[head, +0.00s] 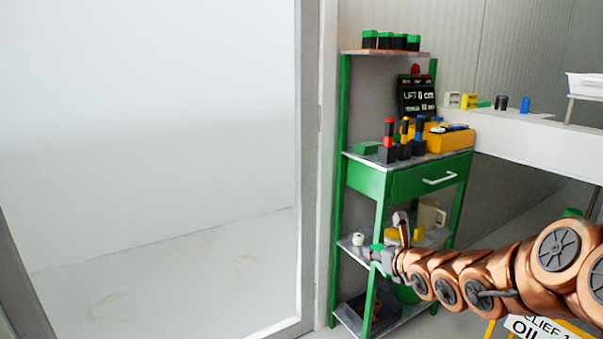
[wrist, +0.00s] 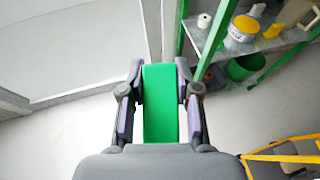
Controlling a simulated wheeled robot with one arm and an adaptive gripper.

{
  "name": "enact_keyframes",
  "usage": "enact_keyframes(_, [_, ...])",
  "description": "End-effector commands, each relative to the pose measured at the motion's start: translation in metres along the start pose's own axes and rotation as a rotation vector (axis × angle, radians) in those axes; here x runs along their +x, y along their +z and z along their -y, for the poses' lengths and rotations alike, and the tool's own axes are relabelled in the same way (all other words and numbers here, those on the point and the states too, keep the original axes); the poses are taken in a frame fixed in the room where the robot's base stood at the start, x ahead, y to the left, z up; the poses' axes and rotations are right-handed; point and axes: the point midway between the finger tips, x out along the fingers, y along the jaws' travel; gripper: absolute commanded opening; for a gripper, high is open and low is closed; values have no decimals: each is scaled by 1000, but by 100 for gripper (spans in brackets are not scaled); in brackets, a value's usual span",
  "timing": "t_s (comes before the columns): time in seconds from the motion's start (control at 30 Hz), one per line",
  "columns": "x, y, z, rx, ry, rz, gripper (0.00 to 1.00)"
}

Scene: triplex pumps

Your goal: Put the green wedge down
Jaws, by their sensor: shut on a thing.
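The green wedge (wrist: 160,105) is between the two fingers of my gripper (wrist: 158,78) in the wrist view, and the fingers are shut on its sides. In the head view my gripper (head: 380,256) is in front of the green shelf unit (head: 339,200), at about the height of a lower shelf. Only a small green part of the held wedge shows there. The wedge is in the air, with pale floor (wrist: 90,140) below it in the wrist view.
A green wedge-like block (head: 366,148) lies on the drawer top beside several coloured tools. A green bucket (wrist: 245,68) stands below. A yellow frame (wrist: 285,157) is at right.

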Motion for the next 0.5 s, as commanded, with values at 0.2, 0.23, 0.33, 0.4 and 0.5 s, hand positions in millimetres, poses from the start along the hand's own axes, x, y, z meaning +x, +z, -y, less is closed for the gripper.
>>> enact_keyframes(0.2, [-19, 46, 0, 0, 0, 0, 0])
enact_keyframes(0.23, [-21, 51, 0, 0, 0, 0, 0])
enact_keyframes(0.33, [-28, 67, 0, 0, 0, 0, 0])
enact_keyframes(0.4, [-32, 78, 0, 0, 0, 0, 0])
enact_keyframes(0.5, [-39, 94, 0, 0, 0, 0, 0])
